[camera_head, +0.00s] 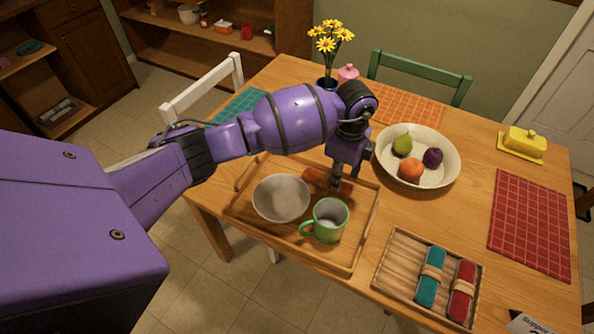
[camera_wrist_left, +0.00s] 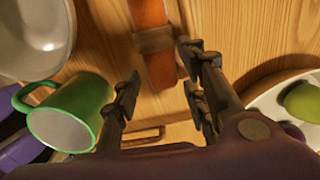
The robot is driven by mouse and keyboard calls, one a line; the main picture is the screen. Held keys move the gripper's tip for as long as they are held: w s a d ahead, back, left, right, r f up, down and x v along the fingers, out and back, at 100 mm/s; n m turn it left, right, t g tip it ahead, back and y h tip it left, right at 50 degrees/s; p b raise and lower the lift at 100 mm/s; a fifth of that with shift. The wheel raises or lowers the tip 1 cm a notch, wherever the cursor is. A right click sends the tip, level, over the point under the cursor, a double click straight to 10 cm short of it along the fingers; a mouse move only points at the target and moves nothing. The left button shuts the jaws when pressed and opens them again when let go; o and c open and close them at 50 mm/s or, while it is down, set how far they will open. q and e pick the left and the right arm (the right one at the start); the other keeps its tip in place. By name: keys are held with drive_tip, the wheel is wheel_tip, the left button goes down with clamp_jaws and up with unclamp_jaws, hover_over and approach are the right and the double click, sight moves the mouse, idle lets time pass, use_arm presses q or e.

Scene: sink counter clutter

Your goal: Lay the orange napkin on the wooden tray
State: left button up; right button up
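The rolled orange napkin (camera_head: 316,178), with a brown band around it, lies at the back of the wooden tray (camera_head: 363,218), behind the white bowl (camera_head: 281,198) and the green mug (camera_head: 328,219). My left gripper (camera_head: 340,184) points down over the napkin's right part and hides some of it. In the left wrist view the fingers (camera_wrist_left: 158,68) are spread apart, and the napkin (camera_wrist_left: 152,22) shows between and beyond them, not visibly gripped. The mug (camera_wrist_left: 68,112) is close to one finger. My right gripper is not in view.
A bowl of fruit (camera_head: 452,172) stands just right of the tray. A smaller tray (camera_head: 398,262) with teal and red rolled napkins lies at front right. A flower vase (camera_head: 327,83) and pink jar stand behind. The red placemat (camera_head: 530,225) is bare.

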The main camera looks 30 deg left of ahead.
use_arm(q)
wheel_tip(320, 180, up, 10)
idle(0.3)
